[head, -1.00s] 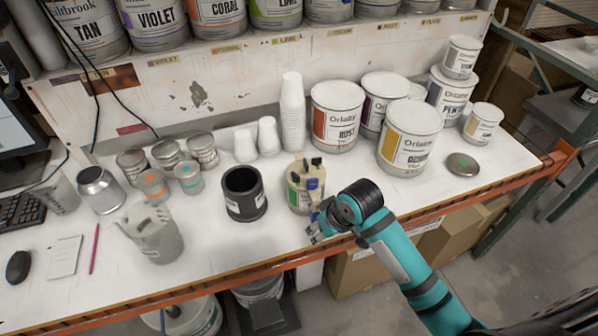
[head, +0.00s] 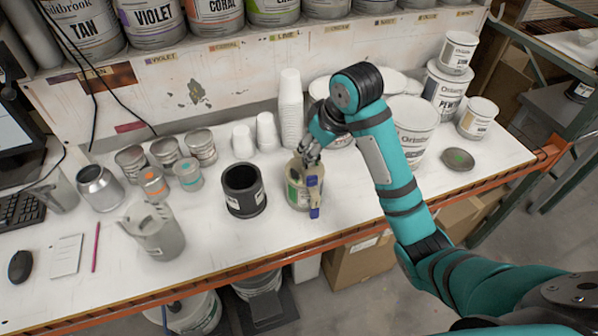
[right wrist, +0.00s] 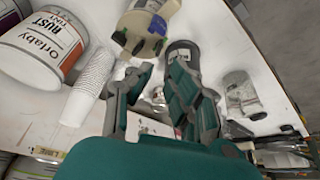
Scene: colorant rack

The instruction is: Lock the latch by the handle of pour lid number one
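The can with the pour lid (head: 296,190) stands upright near the front edge of the bench, right of a black canister. Its pale lid carries dark parts on top, partly hidden by my gripper. My right gripper (head: 309,155) is just above and behind the lid. Its fingers (right wrist: 162,72) are apart with nothing between them; contact with the lid cannot be told. My left gripper is not in view.
The black canister (head: 244,191) stands close on the left. Stacked white cups (head: 291,110) are behind the can. Large paint cans (head: 413,125) fill the back right, partly behind my arm. A grey pitcher (head: 155,232) is further left. The bench front is clear.

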